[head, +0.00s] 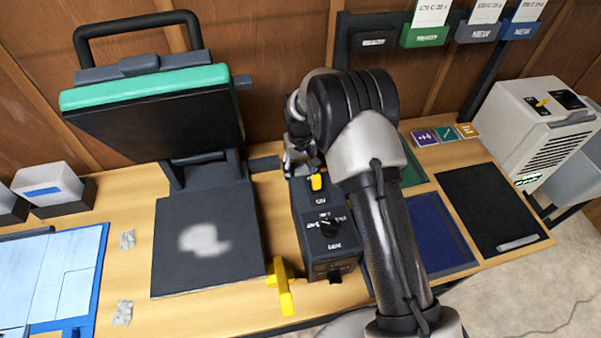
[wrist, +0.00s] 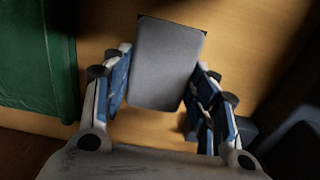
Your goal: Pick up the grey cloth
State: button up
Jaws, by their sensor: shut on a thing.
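In the head view my gripper (head: 301,160) is behind the dark control box, partly hidden by my arm. The cloth cannot be made out there. Wooden table top shows around the cloth in the wrist view; I cannot tell whether the cloth touches it.
The dark control box (head: 325,255) with a yellow switch stands close in front of my gripper. An open press (head: 150,110) with a green top is to the left. A green mat (wrist: 35,60) lies left in the wrist view. A black mat (head: 490,205) lies right.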

aim_at(300, 173)
notch_tip(300, 173, up, 20)
jog(key=p, duration=0.5)
jog(key=shift+f, duration=0.15)
